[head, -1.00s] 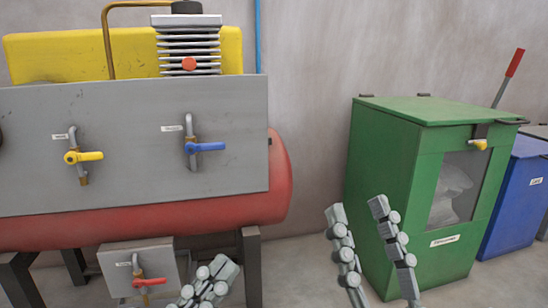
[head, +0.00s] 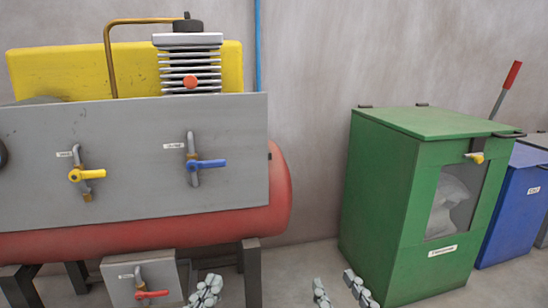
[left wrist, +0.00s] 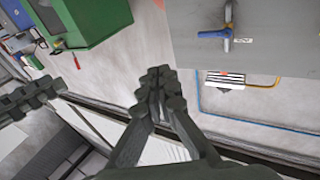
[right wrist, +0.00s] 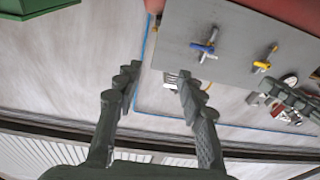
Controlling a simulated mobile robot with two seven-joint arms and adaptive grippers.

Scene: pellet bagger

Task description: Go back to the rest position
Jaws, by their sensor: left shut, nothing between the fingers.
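My left gripper (head: 206,290) is low in the head view, in front of the small grey panel's right side. In the left wrist view its fingers (left wrist: 161,85) are together and hold nothing. My right gripper (head: 338,290) is at the bottom edge of the head view, left of the green bin. In the right wrist view its fingers (right wrist: 155,82) are wide apart with nothing between them.
A red tank (head: 281,190) carries a grey panel (head: 130,140) with a yellow-handled valve (head: 87,174) and a blue-handled valve (head: 206,163). A red-handled valve (head: 150,294) is below. The green bin (head: 385,190) and blue bin (head: 508,205) stand right. Floor shows between tank and bin.

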